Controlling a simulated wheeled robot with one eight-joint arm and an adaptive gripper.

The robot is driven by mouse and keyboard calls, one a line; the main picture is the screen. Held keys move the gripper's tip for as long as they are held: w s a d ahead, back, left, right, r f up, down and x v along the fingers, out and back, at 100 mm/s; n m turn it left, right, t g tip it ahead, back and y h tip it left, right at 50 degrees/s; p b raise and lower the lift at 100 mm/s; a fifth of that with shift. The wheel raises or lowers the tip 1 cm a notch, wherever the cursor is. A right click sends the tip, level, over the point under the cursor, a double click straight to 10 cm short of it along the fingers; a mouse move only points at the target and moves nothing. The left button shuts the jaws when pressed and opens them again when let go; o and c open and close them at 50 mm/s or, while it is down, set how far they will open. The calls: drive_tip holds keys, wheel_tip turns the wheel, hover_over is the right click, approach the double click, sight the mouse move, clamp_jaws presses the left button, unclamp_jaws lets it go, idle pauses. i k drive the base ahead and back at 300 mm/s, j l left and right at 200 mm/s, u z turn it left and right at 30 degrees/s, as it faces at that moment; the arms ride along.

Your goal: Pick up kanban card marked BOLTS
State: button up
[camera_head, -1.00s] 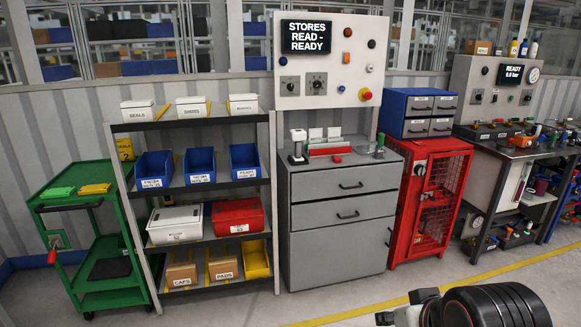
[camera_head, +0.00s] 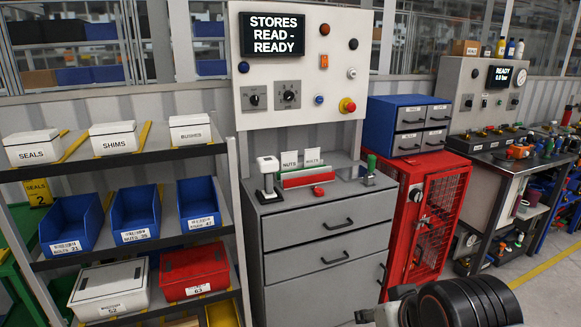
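Two white cards stand upright in a red holder (camera_head: 308,177) on top of the grey drawer cabinet (camera_head: 326,240). The left card (camera_head: 290,162) reads NUTS. The right card (camera_head: 312,158) carries small print that appears to read BOLTS. The lower parts of both cards are hidden by the holder. Part of my arm, a black ribbed link, shows at the bottom right. My gripper's fingers do not show in the picture.
A white scanner-like device (camera_head: 268,178) stands left of the cards, and a green-topped item (camera_head: 370,167) stands right. A control panel (camera_head: 300,70) rises behind. A bin shelf (camera_head: 120,160) is at left, and a red mesh cabinet (camera_head: 430,215) at right.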

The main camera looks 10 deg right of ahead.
sight(311, 155)
drive_tip(key=i+j+z, duration=0.15)
drive_tip(key=i+z, duration=0.15)
drive_tip(key=z, duration=0.2)
drive_tip(key=i+j+z, duration=0.25)
drive_tip(key=z, duration=0.2)
drive_tip(key=i+j, duration=0.25)
drive_tip(key=i+j+z, duration=0.1)
drive_tip(key=j, duration=0.4)
drive_tip(key=i+j, duration=0.3)
drive_tip(key=i+j+z, duration=0.15)
drive_tip(key=j, duration=0.3)
drive_tip(key=i+j, duration=0.25)
drive_tip(key=j, duration=0.15)
